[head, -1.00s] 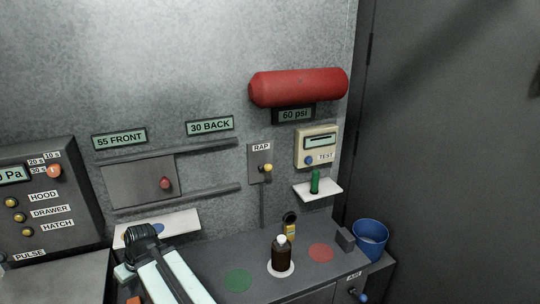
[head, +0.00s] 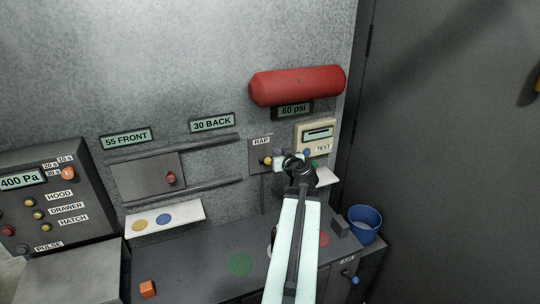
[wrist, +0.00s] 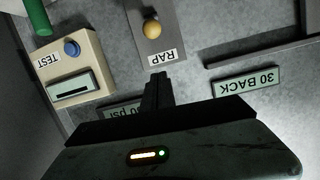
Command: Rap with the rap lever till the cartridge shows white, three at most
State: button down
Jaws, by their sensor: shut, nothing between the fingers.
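The rap lever's yellow knob (head: 267,160) stands on a grey plate labelled RAP on the back wall. In the wrist view, which is upside down, the knob (wrist: 151,28) is above the RAP label. My gripper (head: 278,161) is just right of the knob in the head view. In the wrist view its shut fingers (wrist: 157,78) are empty and point toward the label, with a gap in the picture to the knob. A green cylinder (wrist: 38,15), perhaps the cartridge, shows at the upper left. I see no white on its visible part. My arm hides most of it in the head view.
A TEST box (head: 316,136) with a blue button is close right of the lever. A red tank (head: 298,85) and a 60 psi display (head: 293,110) are above. The blue bucket (head: 365,224) stands at the right. The counter's left part is clear except for an orange block (head: 148,289).

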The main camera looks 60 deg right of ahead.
jog(key=b, duration=0.2)
send_over(269, 160)
jog(key=d, duration=0.1)
jog(key=shift+w+d+f, duration=0.1)
jog(key=shift+w+f, duration=0.15)
jog(key=shift+f, duration=0.35)
jog(key=shift+w+d+f, duration=0.1)
jog(key=shift+w+f, duration=0.1)
jog(key=shift+f, duration=0.4)
jog(key=shift+w+d+f+b, duration=0.15)
jog(key=shift+w+f+b, duration=0.25)
jog(key=shift+f+b, duration=0.3)
jog(key=shift+s+a+f+b, duration=0.4)
jog(key=shift+f+b, duration=0.1)
jog(key=shift+b, duration=0.1)
jog(key=shift+s+a+f+b, duration=0.3)
jog(key=shift+s+f+b, duration=0.05)
jog(key=shift+f+b, duration=0.2)
jog(key=shift+s+a, duration=0.1)
jog(key=shift+a, duration=0.05)
